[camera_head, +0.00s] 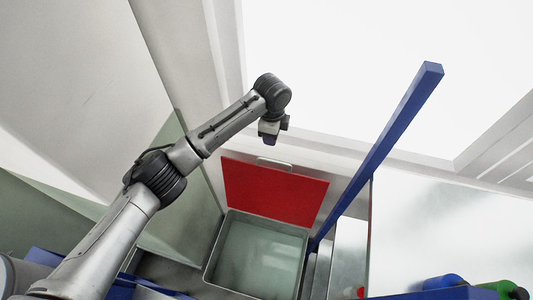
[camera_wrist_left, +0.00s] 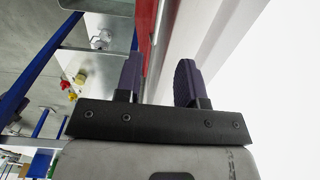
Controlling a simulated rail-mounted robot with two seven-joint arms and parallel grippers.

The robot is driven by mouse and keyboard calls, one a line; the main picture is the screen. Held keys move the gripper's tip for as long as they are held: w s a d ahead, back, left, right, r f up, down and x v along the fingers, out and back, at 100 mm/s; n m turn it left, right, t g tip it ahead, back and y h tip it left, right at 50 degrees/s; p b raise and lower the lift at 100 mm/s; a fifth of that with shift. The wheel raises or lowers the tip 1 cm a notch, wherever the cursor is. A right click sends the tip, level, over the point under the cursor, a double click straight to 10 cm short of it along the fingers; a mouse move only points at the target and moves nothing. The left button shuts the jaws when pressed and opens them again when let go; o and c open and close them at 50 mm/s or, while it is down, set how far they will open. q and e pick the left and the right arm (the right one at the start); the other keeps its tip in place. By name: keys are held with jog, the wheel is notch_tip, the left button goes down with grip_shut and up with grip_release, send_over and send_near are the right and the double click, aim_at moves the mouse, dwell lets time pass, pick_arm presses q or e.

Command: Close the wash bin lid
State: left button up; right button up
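The wash bin (camera_head: 209,263) is a grey, open-topped box at the bottom middle of the head view. Its red lid (camera_head: 272,192) stands open behind the opening, with a light metal handle (camera_head: 275,163) at its upper edge. My left gripper (camera_head: 268,139) is just above the handle in the head view, and I see no clear contact. In the left wrist view its two dark fingers (camera_wrist_left: 159,82) are apart, with nothing clearly held between them. The red lid (camera_wrist_left: 144,22) shows there as a narrow strip beyond the fingers. My right gripper is not in view.
A long blue beam (camera_head: 385,145) rises to the right of the bin. Pale wall panels (camera_head: 190,55) stand behind and left of my arm. Blue and green round objects (camera_head: 440,282) lie at the bottom right. The space above the bin opening looks clear.

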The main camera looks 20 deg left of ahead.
pick_arm(q)
notch_tip(320, 180, down, 12)
jog(key=shift+w+r+p, duration=0.1)
jog(key=shift+r+p, duration=0.1)
jog(key=shift+p, duration=0.85)
jog(key=shift+a+f, duration=0.1)
jog(key=shift+f, duration=0.85)
jog(key=shift+c, duration=0.5)
grip_shut()
